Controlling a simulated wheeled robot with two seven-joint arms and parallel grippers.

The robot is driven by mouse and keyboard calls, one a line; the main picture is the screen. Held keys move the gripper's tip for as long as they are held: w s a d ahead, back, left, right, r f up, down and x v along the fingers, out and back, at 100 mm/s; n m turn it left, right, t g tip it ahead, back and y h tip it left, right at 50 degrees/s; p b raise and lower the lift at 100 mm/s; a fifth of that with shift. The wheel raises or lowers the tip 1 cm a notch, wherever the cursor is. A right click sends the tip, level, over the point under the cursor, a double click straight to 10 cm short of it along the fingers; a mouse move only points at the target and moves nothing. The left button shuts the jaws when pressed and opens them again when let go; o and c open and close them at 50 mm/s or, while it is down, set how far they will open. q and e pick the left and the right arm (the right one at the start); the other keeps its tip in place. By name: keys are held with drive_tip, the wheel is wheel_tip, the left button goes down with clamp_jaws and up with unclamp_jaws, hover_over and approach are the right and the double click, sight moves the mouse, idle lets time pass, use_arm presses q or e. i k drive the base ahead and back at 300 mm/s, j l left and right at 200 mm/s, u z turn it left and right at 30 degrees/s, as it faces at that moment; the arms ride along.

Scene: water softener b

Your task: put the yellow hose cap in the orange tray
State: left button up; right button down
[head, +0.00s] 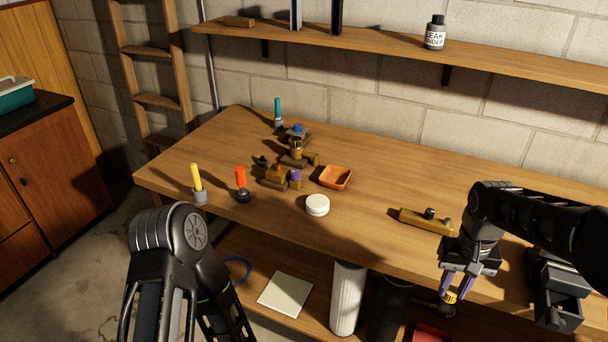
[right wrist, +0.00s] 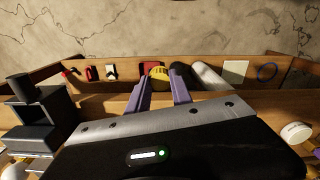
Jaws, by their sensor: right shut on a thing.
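The yellow hose cap (head: 451,297) is between the fingertips of my right gripper (head: 455,288), which is shut on it in front of the table's front edge, at the lower right. The right wrist view also shows the yellow cap (right wrist: 159,72) between the two purple fingers (right wrist: 160,84). A dark, brassy part shows just below the cap; I cannot tell if it is joined to it. The orange tray (head: 335,177) is a small square dish on the table's middle and looks empty. My left arm shows at the lower left, but its gripper is out of view.
The wooden table (head: 370,240) bears a round white lid (head: 317,205), a brass bar (head: 425,221), a cluster of valve parts (head: 283,177) and several upright coloured tools. A dark vise-like block (head: 556,290) stands at the right. White and dark cylinders (head: 346,300) stand below.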

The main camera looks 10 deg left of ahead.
sight(336, 180)
drive_tip(key=u, duration=0.85)
drive_tip(key=i+j, duration=0.1)
drive_tip(key=i, duration=0.4)
drive_tip(key=i+j, duration=0.15)
drive_tip(key=i, duration=0.3)
drive_tip(key=i+j, duration=0.1)
drive_tip(key=i, duration=0.4)
